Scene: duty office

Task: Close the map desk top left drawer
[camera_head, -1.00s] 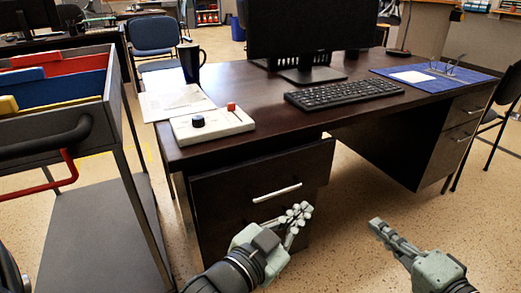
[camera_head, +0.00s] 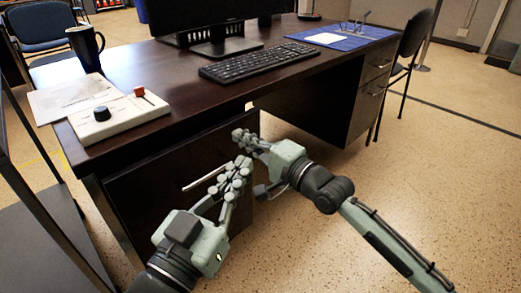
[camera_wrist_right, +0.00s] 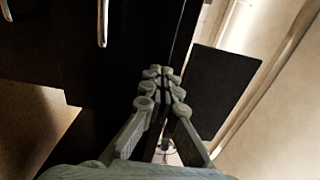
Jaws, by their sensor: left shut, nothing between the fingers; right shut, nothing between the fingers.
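The map desk (camera_head: 190,85) is dark brown. Its top left drawer (camera_head: 150,180) has a wide dark front with a silver bar handle (camera_head: 205,174); the front appears to stand out from the desk body. My left gripper (camera_head: 240,166) is shut and empty, just right of the handle in the head view and covering part of the front. My right gripper (camera_head: 243,138) is shut and empty, near the right end of the drawer front, above the left one. In the right wrist view its closed fingers (camera_wrist_right: 160,85) overlap dark desk panels; contact cannot be told. A silver handle (camera_wrist_right: 102,22) shows there too.
A white control box (camera_head: 118,115), papers (camera_head: 65,98), a dark mug (camera_head: 87,48), keyboard (camera_head: 258,62) and monitor stand on the desk. A grey cart frame (camera_head: 45,215) stands close at left. The floor (camera_head: 440,130) at right is open.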

